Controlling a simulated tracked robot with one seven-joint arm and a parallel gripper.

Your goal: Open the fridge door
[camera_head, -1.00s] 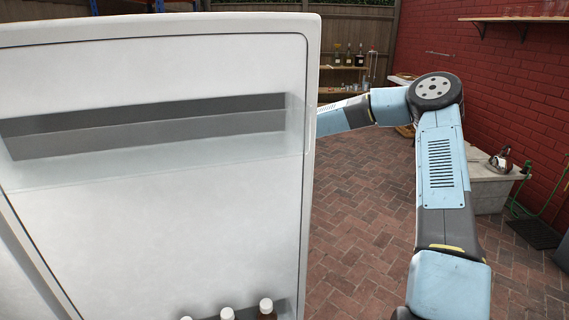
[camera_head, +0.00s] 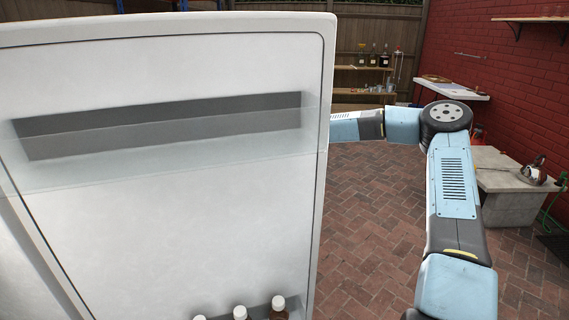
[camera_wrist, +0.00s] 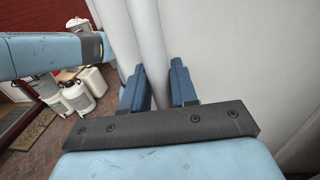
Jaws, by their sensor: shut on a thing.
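The fridge door (camera_head: 180,205) stands open and fills the left half of the head view, its inner side facing me. It has a shelf bin across its upper part and several capped bottles (camera_head: 240,314) in a lower bin. In the wrist view my gripper (camera_wrist: 160,88) is shut on the fridge door handle (camera_wrist: 149,45), a pale upright bar between the two blue fingers. The door's pale outer face (camera_wrist: 240,50) is at the right there. In the head view the door hides my gripper and the handle.
Brick paving (camera_head: 375,215) is open between the door and my arm. A grey stone block (camera_head: 508,185) with a metal item on it stands by the red wall at right. Bottles stand on a back shelf (camera_head: 370,68). White canisters (camera_wrist: 78,97) stand at left in the wrist view.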

